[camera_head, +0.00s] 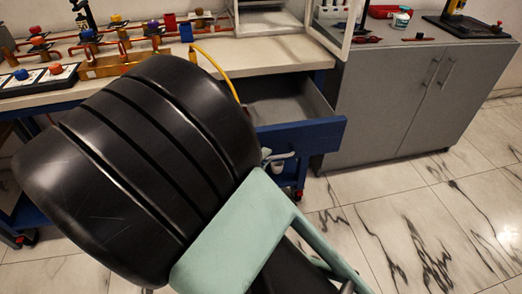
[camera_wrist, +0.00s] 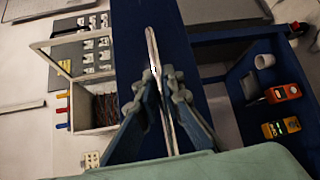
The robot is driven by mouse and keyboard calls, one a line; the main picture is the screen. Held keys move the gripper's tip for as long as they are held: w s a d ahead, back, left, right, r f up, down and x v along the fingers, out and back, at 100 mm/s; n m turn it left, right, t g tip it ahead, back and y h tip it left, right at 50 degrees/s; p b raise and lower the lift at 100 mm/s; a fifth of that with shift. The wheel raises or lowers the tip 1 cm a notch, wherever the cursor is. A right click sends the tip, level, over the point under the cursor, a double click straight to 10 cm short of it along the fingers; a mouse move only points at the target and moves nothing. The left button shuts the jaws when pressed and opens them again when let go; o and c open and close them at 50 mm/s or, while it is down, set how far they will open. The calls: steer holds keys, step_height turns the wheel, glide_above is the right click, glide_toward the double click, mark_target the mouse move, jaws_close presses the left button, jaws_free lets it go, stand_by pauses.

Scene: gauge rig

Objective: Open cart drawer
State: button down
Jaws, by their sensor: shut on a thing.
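The cart drawer is blue and stands partly pulled out below the pale worktop in the head view, its front panel (camera_head: 318,134) facing me and its grey inside (camera_head: 285,106) showing. In the wrist view the blue drawer front (camera_wrist: 131,62) fills the middle. A slim metal handle (camera_wrist: 152,48) runs along it. My gripper (camera_wrist: 165,78) is shut on this handle, with a finger on each side. In the head view my gripper (camera_head: 277,157) shows small at the drawer front; my dark arm hides the left part of the drawer.
A grey cabinet (camera_head: 405,100) stands close at the right. The worktop (camera_head: 265,56) carries copper pipes with valves (camera_head: 110,60). In the wrist view, an orange meter (camera_wrist: 283,93), a yellow meter (camera_wrist: 281,128) and a white cup (camera_wrist: 264,61) are on a blue lower shelf. Marble floor (camera_head: 400,215) is clear at lower right.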

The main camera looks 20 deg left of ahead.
steer(key=shift+a, duration=0.1)
steer(key=c, duration=2.3)
jaws_free()
steer(key=shift+c, duration=0.2)
steer(key=v, duration=1.2)
